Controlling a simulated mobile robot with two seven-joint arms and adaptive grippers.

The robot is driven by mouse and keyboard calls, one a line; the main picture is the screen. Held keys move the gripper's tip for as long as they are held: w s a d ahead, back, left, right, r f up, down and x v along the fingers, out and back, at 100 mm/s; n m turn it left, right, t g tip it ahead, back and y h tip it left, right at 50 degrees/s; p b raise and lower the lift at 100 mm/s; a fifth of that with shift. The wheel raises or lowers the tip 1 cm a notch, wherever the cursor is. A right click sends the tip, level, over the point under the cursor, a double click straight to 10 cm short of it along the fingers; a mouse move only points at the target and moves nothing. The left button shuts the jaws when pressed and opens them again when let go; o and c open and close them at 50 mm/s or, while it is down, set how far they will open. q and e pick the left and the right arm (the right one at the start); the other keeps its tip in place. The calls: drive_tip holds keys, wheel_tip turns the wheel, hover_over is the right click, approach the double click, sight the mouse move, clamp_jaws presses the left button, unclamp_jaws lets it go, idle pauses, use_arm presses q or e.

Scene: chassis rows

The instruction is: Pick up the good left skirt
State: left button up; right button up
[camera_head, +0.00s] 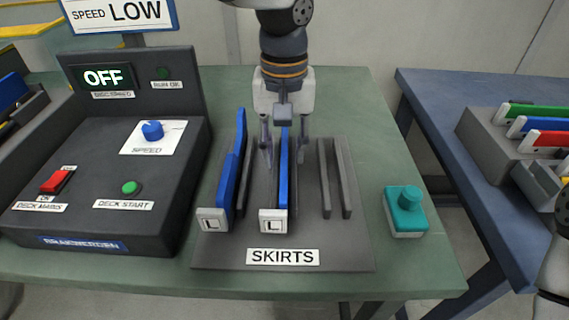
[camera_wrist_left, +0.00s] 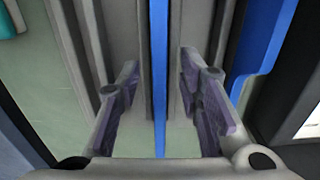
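Two blue skirts with white L end tags stand in slots of the dark rack marked SKIRTS (camera_head: 225,256). The left one, a bent skirt (camera_head: 229,180), has a visible kink along its length; it also shows at the right of the left wrist view (camera_wrist_left: 262,45). The other, a straight skirt (camera_head: 283,185), stands in the middle slot and looks even. My left gripper (camera_head: 284,158) points down over the straight skirt, one finger on each side. In the left wrist view the fingers are open, with gaps to the blue strip (camera_wrist_left: 160,75) between them. My right gripper is not seen.
The rack's right slot (camera_head: 334,180) is empty. A black control console (camera_head: 95,190) stands close on the left, its display reading OFF. A teal button box (camera_head: 405,212) sits right of the rack. A blue table (camera_head: 440,100) at right bears a grey holder with coloured pieces.

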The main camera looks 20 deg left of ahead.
use_arm(q)
wheel_tip(320, 180, down, 2)
drive_tip(key=shift+f, duration=0.2)
clamp_jaws()
drive_tip(key=shift+w+r, duration=0.1)
drive_tip(key=shift+r, duration=0.05)
